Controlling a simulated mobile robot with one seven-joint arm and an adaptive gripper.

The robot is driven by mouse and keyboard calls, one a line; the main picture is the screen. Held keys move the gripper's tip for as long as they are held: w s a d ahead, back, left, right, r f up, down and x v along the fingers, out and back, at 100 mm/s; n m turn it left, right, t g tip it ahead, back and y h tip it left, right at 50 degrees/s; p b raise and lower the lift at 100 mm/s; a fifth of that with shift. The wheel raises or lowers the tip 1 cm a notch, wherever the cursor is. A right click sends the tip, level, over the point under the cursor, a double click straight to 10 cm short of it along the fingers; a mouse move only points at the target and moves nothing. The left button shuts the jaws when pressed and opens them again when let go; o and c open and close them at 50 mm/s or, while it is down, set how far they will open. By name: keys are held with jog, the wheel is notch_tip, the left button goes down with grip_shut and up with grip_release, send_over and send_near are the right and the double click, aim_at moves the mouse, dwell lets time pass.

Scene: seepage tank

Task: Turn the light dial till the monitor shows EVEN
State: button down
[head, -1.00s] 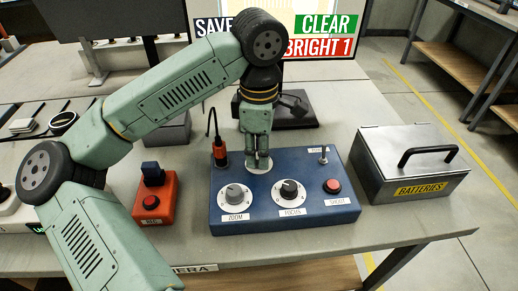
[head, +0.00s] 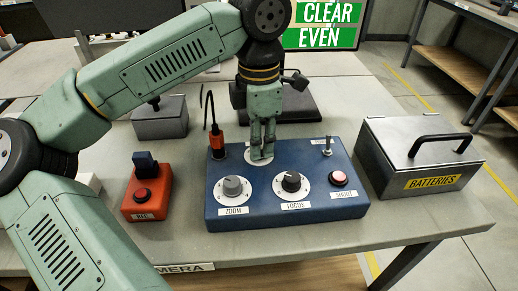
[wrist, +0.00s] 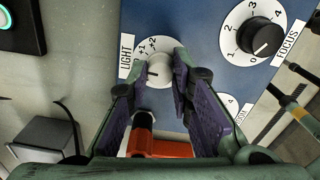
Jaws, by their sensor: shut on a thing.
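The blue control box (head: 240,212) stands on the table. Its light dial (head: 250,158), at the back, is mostly hidden by my gripper (head: 262,153) in the head view. In the wrist view the LIGHT label and the pale light dial (wrist: 158,70) show between the fingers. My gripper (wrist: 156,84) is shut on the dial. The monitor (head: 322,25) at the top is partly covered by my arm. It shows CLEAR and EVEN, both on green.
The zoom dial (head: 233,188), focus dial (head: 291,182) and red shoot button (head: 338,178) are on the box. An orange plug (head: 217,143) stands at its back left. A batteries box (head: 415,160) is at right, a red button box (head: 148,195) at left.

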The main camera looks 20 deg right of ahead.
jog(key=c, duration=1.4)
grip_release()
notch_tip(320, 180, up, 12)
jog(key=shift+s+f, duration=0.1)
